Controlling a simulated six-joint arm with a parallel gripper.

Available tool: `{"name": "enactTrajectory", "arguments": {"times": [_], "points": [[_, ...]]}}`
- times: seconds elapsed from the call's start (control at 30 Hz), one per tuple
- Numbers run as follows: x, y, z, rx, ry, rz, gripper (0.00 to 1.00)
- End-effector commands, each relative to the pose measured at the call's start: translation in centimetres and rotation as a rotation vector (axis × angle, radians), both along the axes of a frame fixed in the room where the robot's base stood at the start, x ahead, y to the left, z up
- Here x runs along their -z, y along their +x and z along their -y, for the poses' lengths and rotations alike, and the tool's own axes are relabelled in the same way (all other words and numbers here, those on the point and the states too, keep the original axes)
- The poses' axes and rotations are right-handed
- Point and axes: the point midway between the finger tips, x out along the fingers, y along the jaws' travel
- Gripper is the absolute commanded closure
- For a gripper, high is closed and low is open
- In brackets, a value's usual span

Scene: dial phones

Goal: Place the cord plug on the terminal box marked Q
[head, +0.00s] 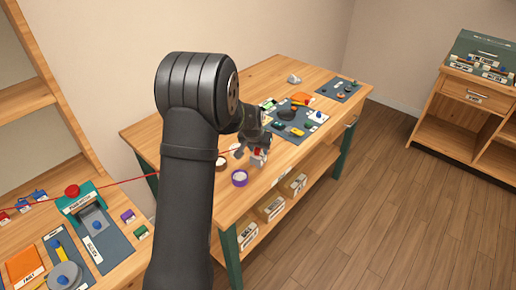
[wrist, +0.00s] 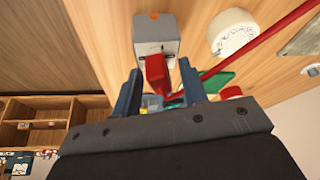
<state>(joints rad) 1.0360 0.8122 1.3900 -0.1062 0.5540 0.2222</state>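The red cord plug (wrist: 154,72) is at the face of a grey terminal box (wrist: 154,36) in the wrist view. It appears to touch the box, but I cannot tell whether it is fully seated. No letter Q is readable on this box. My gripper (wrist: 160,88) has its two dark blue fingers on either side of the plug, with visible gaps, so it looks open. The red cord (wrist: 262,43) runs to the upper right. In the head view my gripper (head: 257,152) is low over the wooden workbench, partly hidden by my arm.
A white round piece (wrist: 232,33) lies right of the box. In the head view a purple-ringed round piece (head: 239,178) is near the bench's front edge. A dark mat (head: 300,122) with several small parts lies beyond my gripper. Another bench holds a green stand (head: 82,201).

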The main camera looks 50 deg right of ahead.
Motion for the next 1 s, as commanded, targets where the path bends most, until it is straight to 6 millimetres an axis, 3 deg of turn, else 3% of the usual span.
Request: {"name": "enactTrajectory", "arguments": {"times": [0.27, 0.7, 1.0], "points": [[-2.0, -0.2, -0.6, 0.000, -0.002, 0.001, 0.61], [-9.6, -1.4, -3.5, -0.001, -0.003, 0.002, 0.61], [-11.4, -1.7, -4.2, -0.001, 0.000, 0.000, 0.61]]}}
